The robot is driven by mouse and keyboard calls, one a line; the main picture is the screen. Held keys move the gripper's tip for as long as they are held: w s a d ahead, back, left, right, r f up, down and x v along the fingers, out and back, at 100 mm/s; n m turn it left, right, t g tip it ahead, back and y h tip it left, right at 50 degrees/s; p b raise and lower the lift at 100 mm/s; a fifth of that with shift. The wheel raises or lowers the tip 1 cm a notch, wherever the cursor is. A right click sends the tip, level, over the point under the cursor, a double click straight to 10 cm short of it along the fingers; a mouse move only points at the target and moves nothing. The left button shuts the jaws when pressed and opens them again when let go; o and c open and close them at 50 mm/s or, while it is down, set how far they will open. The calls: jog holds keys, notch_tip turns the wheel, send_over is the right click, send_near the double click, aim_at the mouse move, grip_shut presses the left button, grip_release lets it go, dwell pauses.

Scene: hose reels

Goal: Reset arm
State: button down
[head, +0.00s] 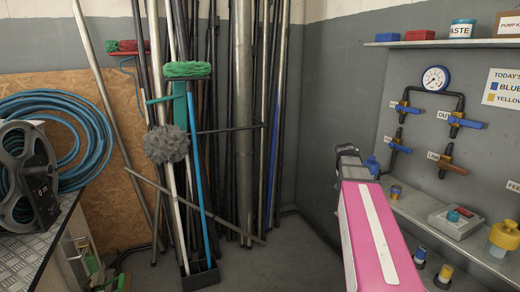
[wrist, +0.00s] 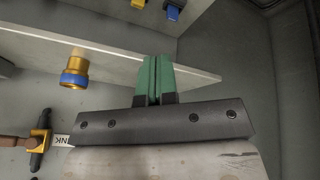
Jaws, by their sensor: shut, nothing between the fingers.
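My gripper (wrist: 153,80) shows in the wrist view with its two green fingers side by side and touching, with nothing between them. It is in front of the edge of a pale shelf (wrist: 105,55); I cannot tell whether it touches it. In the head view my pink and white arm reaches up from the lower right towards the grey wall, and the fingers cannot be made out there.
A brass fitting with a blue ring (wrist: 75,72) is on the shelf near my fingers. The wall panel has a gauge (head: 435,78), pipes and a blue-handled valve (head: 466,122). A yellow container (head: 503,238) stands on the lower shelf (head: 440,222). Poles and brushes (head: 187,70) lean left; a hose reel (head: 25,175) is far left.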

jog(key=s+a+f+n+g+y, duration=0.1)
jog(key=s+a+f+n+y, duration=0.1)
jog(key=s+a+f, duration=0.7)
jog(key=s+a+f+n+g+y, duration=0.1)
jog(key=s+a+f+n, duration=0.3)
jog(key=s+a+f, duration=0.4)
jog(key=a+f+y, duration=0.1)
jog(key=a+f, duration=0.2)
jog(key=f, duration=0.2)
jog(key=shift+s+a+f+n+g, duration=0.25)
jog(key=shift+s+n+g, duration=0.05)
jog(key=shift+s+g, duration=0.1)
